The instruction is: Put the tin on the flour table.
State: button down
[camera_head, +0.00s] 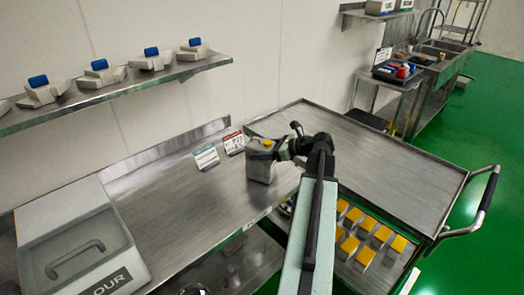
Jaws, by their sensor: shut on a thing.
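The tin (260,169), a grey metal box with a yellow cap, is at the right end of the steel flour table (175,190). My gripper (277,152) comes from the right and is shut on the tin near its top. The tin looks upright. I cannot tell whether its base touches the table top or hangs just above it. The fingertips are small and partly hidden against the tin.
A flour bin (70,245) with a handled lid stands at the table's left end. Two sign cards (206,157) stand behind the tin. A steel cart (400,165) adjoins on the right, with several yellow-capped tins (375,237) below. The table's middle is clear.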

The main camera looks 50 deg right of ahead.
jog(key=shift+w+a, duration=0.15)
jog(key=shift+a, duration=0.1)
jog(key=shift+f, duration=0.2)
jog(key=shift+c, duration=0.8)
grip_release()
jog(key=shift+s+r+p, duration=0.2)
jog(key=shift+r+p, duration=0.1)
jog(key=shift+p, duration=0.05)
jog(key=p+v, duration=0.4)
jog(key=v, duration=0.7)
jog(key=shift+s+d, duration=0.2)
jog(key=shift+s, duration=0.25)
